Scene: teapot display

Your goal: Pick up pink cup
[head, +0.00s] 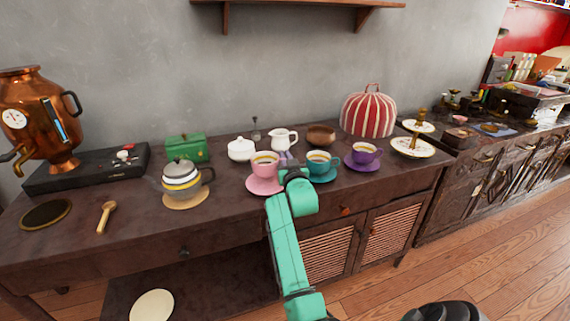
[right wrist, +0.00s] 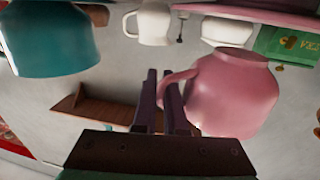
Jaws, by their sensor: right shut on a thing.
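The pink cup (head: 264,166), with a light rim and a brownish drink inside, is above the pink saucer (head: 258,189) near the middle of the table. In the right wrist view, which is upside down, the pink cup (right wrist: 235,95) shows a gap between its base and the pink saucer (right wrist: 250,13). My right gripper (head: 287,174) reaches in from the front on the cup's right side. Its dark fingers (right wrist: 166,90) are shut on the cup's handle. The fingertips are partly hidden in the head view. My left gripper is not in view.
A teal cup (head: 318,163) stands close on the right, a purple cup (head: 367,154) farther right. A white jug (head: 283,142) and a white sugar bowl (head: 241,151) stand behind. A striped teapot (head: 181,180) is on the left. The table front by the pink saucer is clear.

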